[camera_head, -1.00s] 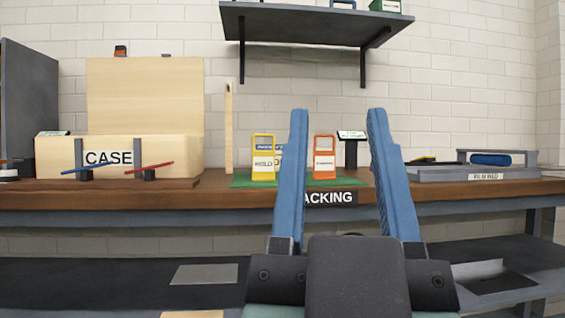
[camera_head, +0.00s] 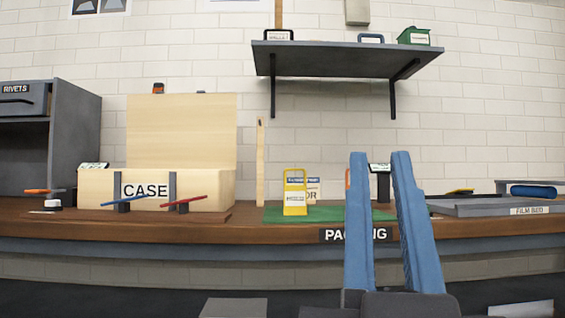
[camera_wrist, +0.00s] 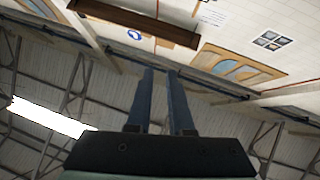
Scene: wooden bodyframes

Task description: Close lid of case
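The pale wooden case (camera_head: 100,190) stands on the brown workbench at the left in the head view, with a "CASE" label on its front. Its lid (camera_head: 180,130) stands upright at the back, so the case is open. Two dark front latches with a blue handle (camera_head: 126,200) and a red handle (camera_head: 184,203) sit before it. My gripper (camera_head: 378,155) is to the right of the case, fingers pointing up, with a gap between them and nothing held. In the wrist view my gripper (camera_wrist: 160,72) points towards the wall and ceiling; the case is not visible there.
A grey shelf (camera_head: 345,58) hangs above the bench. A yellow tag stand (camera_head: 295,192) stands on a green mat (camera_head: 272,214). A grey film bed (camera_head: 490,207) lies at the right. A thin upright board (camera_head: 260,160) stands right of the case. A grey cabinet (camera_head: 75,130) is at far left.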

